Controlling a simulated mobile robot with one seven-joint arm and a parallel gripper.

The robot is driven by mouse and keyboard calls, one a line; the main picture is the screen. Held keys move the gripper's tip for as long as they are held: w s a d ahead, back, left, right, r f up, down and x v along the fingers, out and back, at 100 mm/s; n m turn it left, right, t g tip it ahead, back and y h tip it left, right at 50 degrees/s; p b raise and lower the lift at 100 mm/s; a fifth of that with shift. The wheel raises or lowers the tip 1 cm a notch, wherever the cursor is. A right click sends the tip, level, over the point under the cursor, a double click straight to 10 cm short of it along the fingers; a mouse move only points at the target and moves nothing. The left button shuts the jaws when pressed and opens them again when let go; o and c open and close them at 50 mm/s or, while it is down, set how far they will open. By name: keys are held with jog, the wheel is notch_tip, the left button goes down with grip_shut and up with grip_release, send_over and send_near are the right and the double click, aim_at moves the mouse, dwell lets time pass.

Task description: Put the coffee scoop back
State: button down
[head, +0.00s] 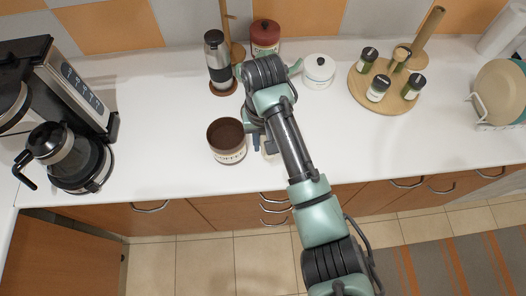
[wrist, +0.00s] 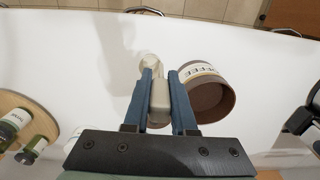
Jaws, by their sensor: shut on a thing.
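The coffee canister (head: 228,155) stands open on the white counter, dark inside, with COFFEE on its side. It also shows in the wrist view (wrist: 207,92), just right of my gripper. My gripper (wrist: 163,78) is shut on a beige coffee scoop (wrist: 159,103), its two blue fingers on either side of the scoop. The rounded end of the scoop shows at the fingertips. In the head view my gripper (head: 256,142) is right beside the canister, on its right, and my arm hides most of the scoop.
A coffee maker (head: 78,160) stands at the left. Behind the canister are a steel grinder (head: 217,60), a red-lidded jar (head: 265,34) and a white pot (head: 319,72). A round wooden board (head: 360,94) with several jars is at the right. The front counter is clear.

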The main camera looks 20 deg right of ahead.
aim_at(264, 155)
jog(key=f, duration=0.3)
jog(key=shift+s+f, duration=0.2)
jog(key=shift+s, duration=0.05)
jog(key=shift+w+f+p, duration=0.1)
jog(key=shift+f+p, duration=0.25)
jog(key=shift+f, duration=1.5)
jog(key=shift+f, duration=0.15)
jog(key=c, duration=0.7)
grip_release()
jog(key=shift+c, duration=0.2)
